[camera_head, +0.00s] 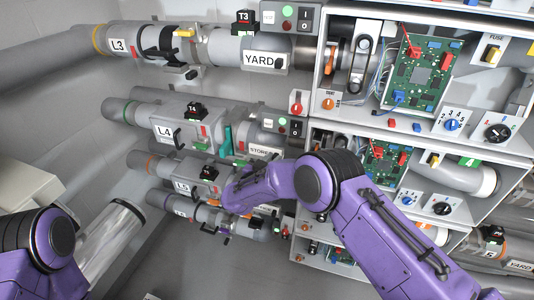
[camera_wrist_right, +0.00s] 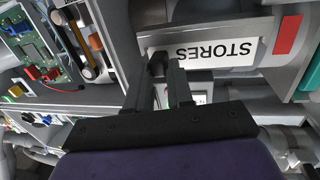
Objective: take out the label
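The STORES label (camera_head: 263,153) is a white strip with black letters on the second pipe row. In the right wrist view the STORES label (camera_wrist_right: 215,54) appears upside down and large, lying in its holder. My right gripper (camera_wrist_right: 166,68) is at one end of this label, its dark fingertips overlapping the label's lower corner in the picture. The fingers look close together; whether they pinch the label is unclear. In the head view my right forearm hides the fingers. My left arm is at the lower left, its gripper out of sight.
A YARD label (camera_head: 264,60) is on the top pipe. A teal lever (camera_head: 227,140) and a red tab (camera_wrist_right: 287,35) are near the STORES label. Cabinets with a green circuit board (camera_head: 418,72) and knobs stand right.

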